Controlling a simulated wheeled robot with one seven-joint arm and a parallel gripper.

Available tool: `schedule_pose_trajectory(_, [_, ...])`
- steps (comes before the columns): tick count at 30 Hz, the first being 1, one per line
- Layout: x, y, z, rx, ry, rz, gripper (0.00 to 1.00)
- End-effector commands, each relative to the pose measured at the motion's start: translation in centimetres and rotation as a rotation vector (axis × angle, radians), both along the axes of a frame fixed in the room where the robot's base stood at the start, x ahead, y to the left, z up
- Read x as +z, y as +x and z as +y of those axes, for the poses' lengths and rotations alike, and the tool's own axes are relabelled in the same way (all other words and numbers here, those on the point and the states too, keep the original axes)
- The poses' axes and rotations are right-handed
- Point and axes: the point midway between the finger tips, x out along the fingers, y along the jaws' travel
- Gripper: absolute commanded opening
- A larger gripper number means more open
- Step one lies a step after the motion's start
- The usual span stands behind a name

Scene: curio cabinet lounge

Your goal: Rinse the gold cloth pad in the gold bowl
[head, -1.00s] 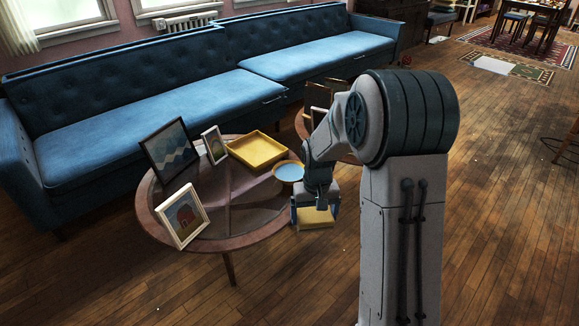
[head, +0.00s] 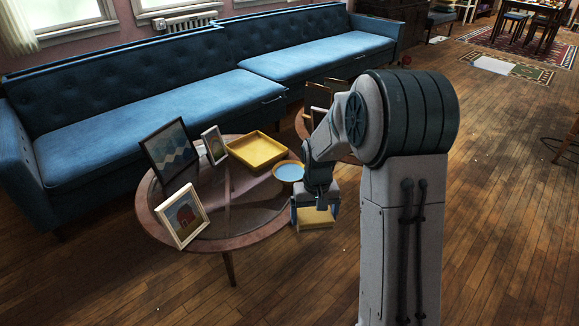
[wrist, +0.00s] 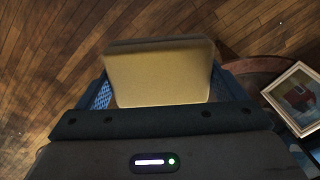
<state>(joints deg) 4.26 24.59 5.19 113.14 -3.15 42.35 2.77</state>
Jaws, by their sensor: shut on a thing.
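The gold cloth pad (head: 315,217) is held in my gripper (head: 314,208), at the right edge of the round table and above the floor. In the wrist view the pad (wrist: 160,80) fills the space between the two blue fingers of my gripper (wrist: 158,92), which is shut on it. The gold bowl (head: 288,172) stands on the right part of the table, with a light blue surface inside that looks like water. The pad is outside the bowl, to its lower right in the head view.
The round wooden table (head: 240,240) also bears a yellow tray (head: 257,152) and three picture frames, the nearest white-edged (head: 182,216). A second small table with frames (head: 318,97) stands behind my arm. A blue sofa (head: 150,110) lies beyond. The wooden floor at right is open.

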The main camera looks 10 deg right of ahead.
Motion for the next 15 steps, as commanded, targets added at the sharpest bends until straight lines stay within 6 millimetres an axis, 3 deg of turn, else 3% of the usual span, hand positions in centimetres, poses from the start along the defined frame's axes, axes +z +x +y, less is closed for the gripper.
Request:
schedule_pose_trajectory(9, [0.1, 0.0, 0.0, 0.000, 0.000, 0.000, 0.54])
schedule_pose_trajectory(15, [1.3, 0.0, 0.0, 0.000, 0.000, -0.001, 0.54])
